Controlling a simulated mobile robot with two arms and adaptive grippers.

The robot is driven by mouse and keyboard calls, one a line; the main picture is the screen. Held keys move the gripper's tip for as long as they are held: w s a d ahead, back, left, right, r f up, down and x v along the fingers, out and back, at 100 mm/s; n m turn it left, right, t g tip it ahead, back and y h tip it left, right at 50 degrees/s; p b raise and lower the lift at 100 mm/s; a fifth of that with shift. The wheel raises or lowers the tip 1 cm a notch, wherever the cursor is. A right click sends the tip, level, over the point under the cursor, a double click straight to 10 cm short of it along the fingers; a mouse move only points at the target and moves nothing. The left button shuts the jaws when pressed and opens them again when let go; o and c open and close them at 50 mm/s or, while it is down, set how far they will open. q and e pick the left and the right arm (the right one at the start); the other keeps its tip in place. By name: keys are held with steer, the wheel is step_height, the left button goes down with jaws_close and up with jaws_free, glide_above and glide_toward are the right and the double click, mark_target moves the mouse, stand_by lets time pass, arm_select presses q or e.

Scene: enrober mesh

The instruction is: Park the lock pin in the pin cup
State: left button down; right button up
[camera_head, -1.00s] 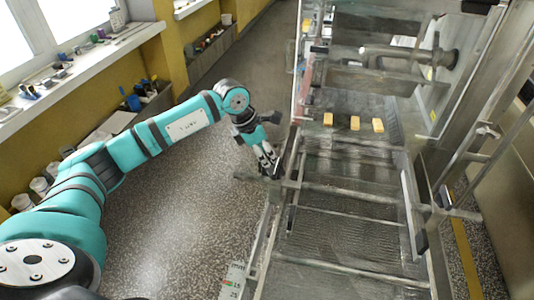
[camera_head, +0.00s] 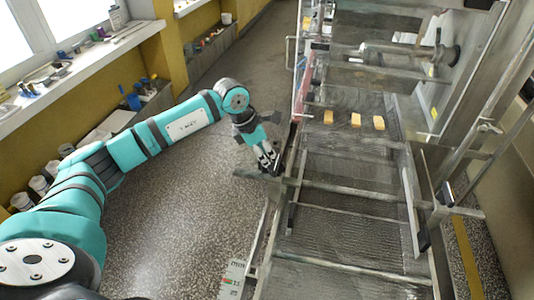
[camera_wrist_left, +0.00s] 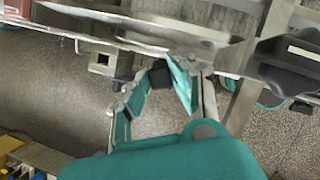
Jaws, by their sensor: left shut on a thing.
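My left gripper (camera_head: 270,168) is at the left side rail of the mesh conveyor, pointing down. In the left wrist view my left gripper (camera_wrist_left: 156,92) has its fingers closed around a small black piece, which looks like the head of the lock pin (camera_wrist_left: 160,74). The rest of the pin is hidden, and I cannot tell whether it still sits in the frame. I cannot make out the pin cup in either view. My right gripper is not in view.
The conveyor mesh (camera_head: 345,222) runs between metal rails and crossbars. Three yellow pieces (camera_head: 355,120) lie on its far part. A metal bracket with a square hole (camera_wrist_left: 103,60) is near the fingers. Open speckled floor (camera_head: 185,210) lies left of the conveyor.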

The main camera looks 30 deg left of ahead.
arm_select(q)
steer(key=c, duration=1)
jaws_free()
steer(key=shift+c, duration=0.2)
steer(key=v, duration=1.2)
